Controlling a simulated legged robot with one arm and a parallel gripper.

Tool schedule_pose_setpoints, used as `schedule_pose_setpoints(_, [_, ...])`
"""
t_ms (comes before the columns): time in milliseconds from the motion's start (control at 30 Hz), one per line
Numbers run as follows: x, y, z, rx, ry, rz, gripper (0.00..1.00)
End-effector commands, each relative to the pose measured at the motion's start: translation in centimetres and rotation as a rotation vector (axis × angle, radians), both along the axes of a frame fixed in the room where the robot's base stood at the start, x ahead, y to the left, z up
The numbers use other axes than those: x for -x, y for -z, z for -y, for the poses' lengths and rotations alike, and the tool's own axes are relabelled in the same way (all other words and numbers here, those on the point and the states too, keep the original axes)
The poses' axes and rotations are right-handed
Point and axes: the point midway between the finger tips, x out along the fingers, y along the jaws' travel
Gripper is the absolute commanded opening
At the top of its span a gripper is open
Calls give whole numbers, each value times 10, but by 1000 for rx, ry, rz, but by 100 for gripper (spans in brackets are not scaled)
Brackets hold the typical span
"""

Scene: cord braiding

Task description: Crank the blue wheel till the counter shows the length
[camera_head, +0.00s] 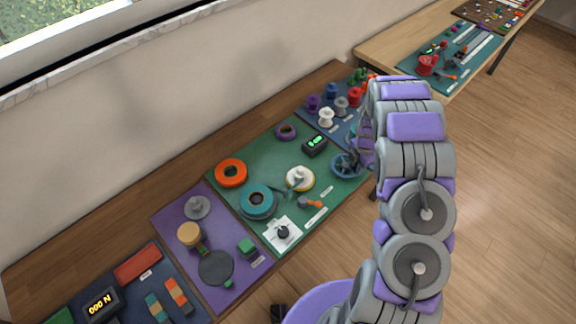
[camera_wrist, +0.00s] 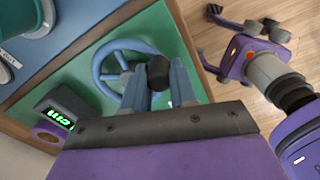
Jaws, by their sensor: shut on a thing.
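The blue wheel (camera_head: 346,165) is a spoked wheel at the right edge of the green mat, partly hidden by my arm in the head view. It also shows in the wrist view (camera_wrist: 105,62), with a dark knob (camera_wrist: 158,72) on its near side. My gripper (camera_wrist: 157,88) is shut on this dark knob, its two blue-grey fingers on either side. The counter (camera_head: 315,145) is a black box with lit green digits beside the wheel. In the wrist view the counter (camera_wrist: 66,108) is tilted and only part of its display shows; I cannot read the length.
The green mat (camera_head: 262,150) also holds an orange ring (camera_head: 231,172), a teal spool (camera_head: 258,201), a white-and-yellow disc (camera_head: 299,178) and a white dial plate (camera_head: 282,234). Colored spools stand on the blue mat behind. A purple mat (camera_head: 165,222) lies to the left. Open floor is at right.

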Motion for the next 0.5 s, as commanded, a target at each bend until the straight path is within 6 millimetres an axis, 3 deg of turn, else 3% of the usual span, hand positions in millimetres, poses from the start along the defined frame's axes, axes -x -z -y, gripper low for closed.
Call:
schedule_pose_setpoints(33, [-1,-7,-4,-4,-2,1,0])
schedule_pose_setpoints(500, [4,2,-8,3,-4,2,0])
